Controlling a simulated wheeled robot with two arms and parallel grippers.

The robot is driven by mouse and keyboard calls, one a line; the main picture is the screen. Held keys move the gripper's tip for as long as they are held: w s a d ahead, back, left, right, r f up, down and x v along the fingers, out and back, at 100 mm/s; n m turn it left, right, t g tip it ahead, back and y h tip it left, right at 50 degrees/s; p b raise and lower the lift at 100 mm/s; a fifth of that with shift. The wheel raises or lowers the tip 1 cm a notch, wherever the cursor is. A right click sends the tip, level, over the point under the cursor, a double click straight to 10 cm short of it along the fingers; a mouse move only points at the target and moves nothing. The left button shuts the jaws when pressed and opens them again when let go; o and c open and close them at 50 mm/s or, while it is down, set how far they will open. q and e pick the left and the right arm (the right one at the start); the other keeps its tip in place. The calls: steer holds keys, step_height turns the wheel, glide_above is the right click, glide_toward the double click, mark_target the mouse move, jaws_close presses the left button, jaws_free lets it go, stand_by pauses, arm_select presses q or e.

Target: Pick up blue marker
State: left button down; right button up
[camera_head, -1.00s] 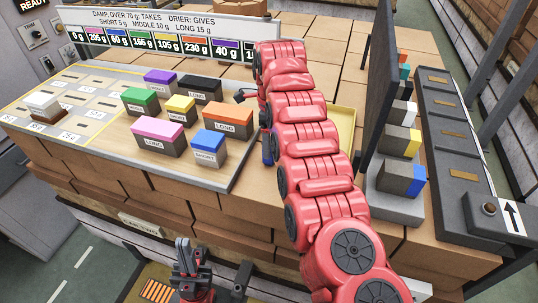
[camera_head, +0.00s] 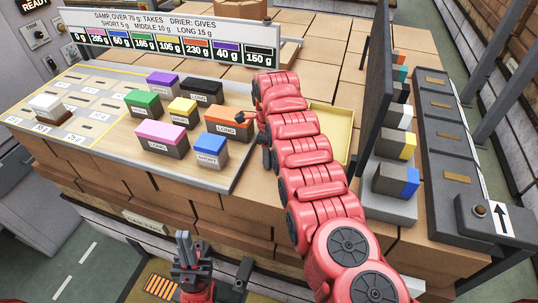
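No pen-like blue marker can be made out. A blue-topped block (camera_head: 210,143) labelled SHORT stands at the front right of the work board. Another block with a blue end (camera_head: 411,184) sits on the right rack. My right arm reaches across the middle. Its gripper (camera_head: 243,117) is small and partly hidden by the arm, close to the orange block; its finger opening is unclear. My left gripper (camera_head: 189,249) is low in front of the counter, pointing up, away from the blocks. Whether its fingers are apart is unclear.
Pink (camera_head: 160,132), orange (camera_head: 229,118), yellow (camera_head: 183,106), green (camera_head: 143,98), purple (camera_head: 163,79) and black (camera_head: 202,87) blocks stand close together. A yellow tray (camera_head: 342,123) is partly behind my arm. A dark upright panel (camera_head: 375,95) stands right of it.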

jaws_close()
steer(key=shift+w+r+b, duration=0.1)
steer(key=shift+r+b, duration=0.5)
step_height(320, 180, up, 3)
steer(key=shift+b, duration=0.75)
step_height(320, 180, up, 5)
steer(key=p, duration=0.3)
steer(key=shift+r, duration=0.2)
steer(key=shift+r+p, duration=0.25)
steer(key=shift+p, duration=0.05)
